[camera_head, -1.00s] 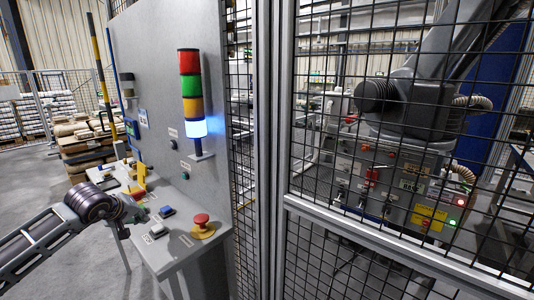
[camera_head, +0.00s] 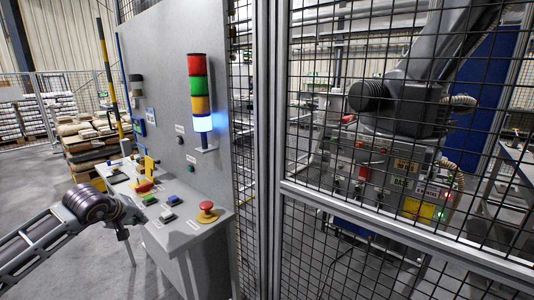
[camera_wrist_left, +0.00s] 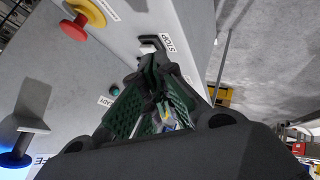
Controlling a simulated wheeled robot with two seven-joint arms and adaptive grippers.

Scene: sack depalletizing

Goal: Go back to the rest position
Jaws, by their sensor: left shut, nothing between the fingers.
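My left gripper (camera_head: 133,212) is at the left edge of the control desk (camera_head: 190,234) in the head view, in front of its buttons. In the left wrist view its two dark green fingers (camera_wrist_left: 157,78) are closed together with nothing between them. Beyond the fingertips lies a black switch (camera_wrist_left: 152,43) beside a label reading STOP. I cannot tell whether the fingertips touch the desk. My right gripper is not in view.
A red emergency button (camera_head: 207,207) stands on the desk. A lit signal tower (camera_head: 200,100) is on the grey panel. A mesh fence (camera_head: 400,235) closes off the right, with a robot arm (camera_head: 405,100) behind it. Sack pallets (camera_head: 88,148) stand at back left.

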